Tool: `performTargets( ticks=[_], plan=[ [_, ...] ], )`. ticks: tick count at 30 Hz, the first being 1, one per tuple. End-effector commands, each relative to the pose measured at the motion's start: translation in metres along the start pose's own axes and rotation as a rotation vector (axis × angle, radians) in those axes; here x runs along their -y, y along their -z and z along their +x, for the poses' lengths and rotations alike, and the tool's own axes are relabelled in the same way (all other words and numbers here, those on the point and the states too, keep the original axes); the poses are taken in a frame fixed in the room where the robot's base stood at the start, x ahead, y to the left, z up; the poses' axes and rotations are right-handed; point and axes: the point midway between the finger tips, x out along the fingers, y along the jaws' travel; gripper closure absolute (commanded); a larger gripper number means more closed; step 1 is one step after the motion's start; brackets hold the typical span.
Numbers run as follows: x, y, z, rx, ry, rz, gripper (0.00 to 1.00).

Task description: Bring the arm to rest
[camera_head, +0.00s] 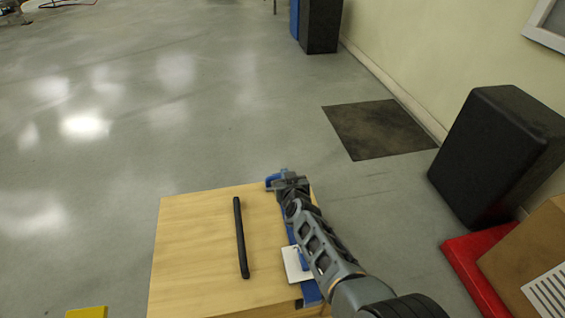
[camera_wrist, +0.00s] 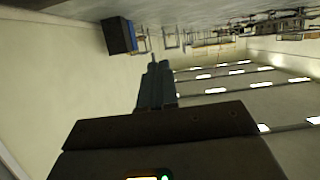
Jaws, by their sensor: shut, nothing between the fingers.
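My arm (camera_head: 322,245) reaches from the lower right of the head view up over the right side of a wooden table (camera_head: 195,245). Its far end is above the table's far right corner, close in the picture to a blue part; I cannot tell whether they touch. In the wrist view my gripper (camera_wrist: 155,68) shows two grey-blue fingers together, with nothing between them. The wrist camera looks out across the room, with the picture upside down.
A black rod (camera_head: 241,237) lies on the table. A blue fixture (camera_head: 311,293) and a white plate (camera_head: 293,262) are at its right side, partly behind my arm. A black case (camera_head: 495,155) and a red box (camera_head: 470,265) stand at right.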

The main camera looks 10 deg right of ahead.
Motion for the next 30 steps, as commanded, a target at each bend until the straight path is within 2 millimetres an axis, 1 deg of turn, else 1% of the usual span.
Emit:
performTargets(
  ticks=[5,7,8,11,14,17,18,20,21,23,24,26,27,29,30],
  plan=[
    [0.000,-0.001,-0.002,0.001,0.000,0.000,1.00],
    [-0.003,-0.004,-0.004,0.001,-0.002,-0.003,1.00],
    [-0.006,-0.006,-0.006,0.001,-0.005,-0.006,1.00],
    [-0.023,-0.019,-0.021,-0.002,-0.018,-0.022,1.00],
    [-0.048,-0.038,-0.049,-0.008,-0.036,-0.045,1.00],
    [-0.073,-0.057,-0.084,-0.018,-0.051,-0.072,1.00],
    [-0.082,-0.064,-0.099,-0.021,-0.056,-0.082,1.00],
    [-0.093,-0.072,-0.122,-0.026,-0.059,-0.097,1.00],
    [-0.100,-0.077,-0.139,-0.030,-0.061,-0.105,1.00],
    [-0.110,-0.083,-0.164,-0.034,-0.063,-0.117,1.00],
    [-0.114,-0.086,-0.180,-0.036,-0.062,-0.125,1.00],
    [-0.121,-0.090,-0.206,-0.040,-0.060,-0.135,1.00],
    [-0.125,-0.092,-0.225,-0.042,-0.059,-0.139,1.00],
    [-0.129,-0.094,-0.252,-0.045,-0.055,-0.148,1.00],
    [-0.131,-0.094,-0.270,-0.047,-0.052,-0.151,1.00]
  ],
)
